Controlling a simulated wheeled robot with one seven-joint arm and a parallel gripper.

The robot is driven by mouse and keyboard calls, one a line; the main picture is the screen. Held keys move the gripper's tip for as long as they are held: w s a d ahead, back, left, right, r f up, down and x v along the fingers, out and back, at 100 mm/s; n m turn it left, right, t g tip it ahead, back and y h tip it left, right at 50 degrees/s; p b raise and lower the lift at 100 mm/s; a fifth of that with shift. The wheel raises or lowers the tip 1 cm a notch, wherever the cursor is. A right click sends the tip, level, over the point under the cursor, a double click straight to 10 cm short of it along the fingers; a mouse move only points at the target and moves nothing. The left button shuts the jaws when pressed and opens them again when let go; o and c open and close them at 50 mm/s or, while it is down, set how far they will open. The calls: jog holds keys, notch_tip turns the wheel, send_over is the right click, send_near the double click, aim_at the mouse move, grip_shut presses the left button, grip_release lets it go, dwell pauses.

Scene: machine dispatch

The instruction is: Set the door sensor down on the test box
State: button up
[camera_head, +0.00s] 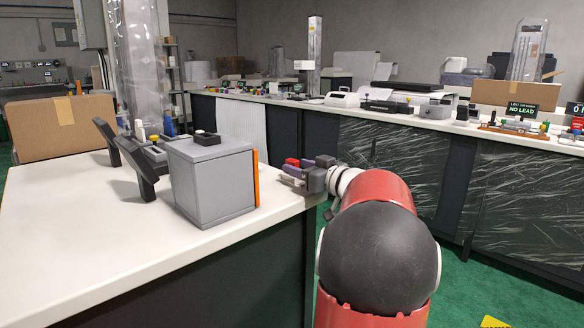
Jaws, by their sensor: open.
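A grey test box (212,183) stands upright on the white table, with an orange strip on its right edge. A small dark piece with a white top (207,138) rests on the box's lid, apart from my gripper; it looks like the door sensor, but it is too small to be sure. My gripper (290,171) is open at the table's right end, to the right of the box. Small red and purple parts show at its fingers; I cannot tell whether they belong to it. The far side of the box is hidden.
Black angled stands (145,170) are left of the box. A cardboard box (60,127) stands behind the table. The table's front left is clear. A long counter (400,121) with printers and small goods runs along the back; green floor lies between.

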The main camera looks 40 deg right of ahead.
jog(key=shift+w+a, duration=0.1)
jog(key=shift+w, duration=0.6)
grip_shut()
jog(key=shift+r, duration=0.1)
